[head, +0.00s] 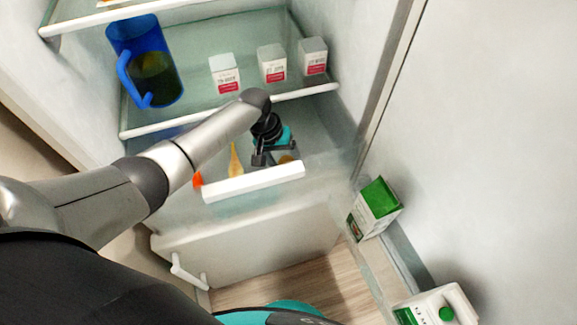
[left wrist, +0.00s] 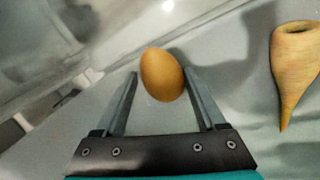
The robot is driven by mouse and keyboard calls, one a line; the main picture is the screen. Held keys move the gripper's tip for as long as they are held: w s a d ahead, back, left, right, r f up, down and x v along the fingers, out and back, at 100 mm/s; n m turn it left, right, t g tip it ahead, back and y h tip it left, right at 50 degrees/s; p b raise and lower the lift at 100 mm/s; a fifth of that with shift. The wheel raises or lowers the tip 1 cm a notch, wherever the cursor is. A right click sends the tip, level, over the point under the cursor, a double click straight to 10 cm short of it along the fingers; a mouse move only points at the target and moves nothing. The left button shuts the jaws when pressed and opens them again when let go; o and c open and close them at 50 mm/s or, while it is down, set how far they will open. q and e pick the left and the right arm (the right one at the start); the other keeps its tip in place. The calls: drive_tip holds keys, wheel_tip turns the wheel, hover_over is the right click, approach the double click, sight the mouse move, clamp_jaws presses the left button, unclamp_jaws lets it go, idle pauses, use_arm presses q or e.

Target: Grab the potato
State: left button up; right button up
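The potato (left wrist: 162,75) is a smooth, brown, egg-shaped item in the left wrist view. A small part of it (head: 286,159) shows in the head view, in the fridge drawer. My left gripper (left wrist: 161,76) is open, with one finger on each side of the potato near the fingertips. Narrow gaps seem to show beside it, but I cannot tell whether either finger touches it. In the head view my left gripper (head: 272,158) reaches down into the drawer (head: 255,183). My right gripper is not in view.
A tan tapered vegetable (left wrist: 297,70) lies right of the gripper; an orange item (head: 198,180) is at the drawer's left. The glass shelf above holds a blue pitcher (head: 146,60) and white boxes (head: 224,73). Cartons (head: 375,208) stand in the door at right.

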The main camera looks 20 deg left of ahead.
use_arm(q)
drive_tip(key=c, duration=1)
drive_tip(key=shift+c, duration=0.3)
drive_tip(key=shift+r, duration=0.2)
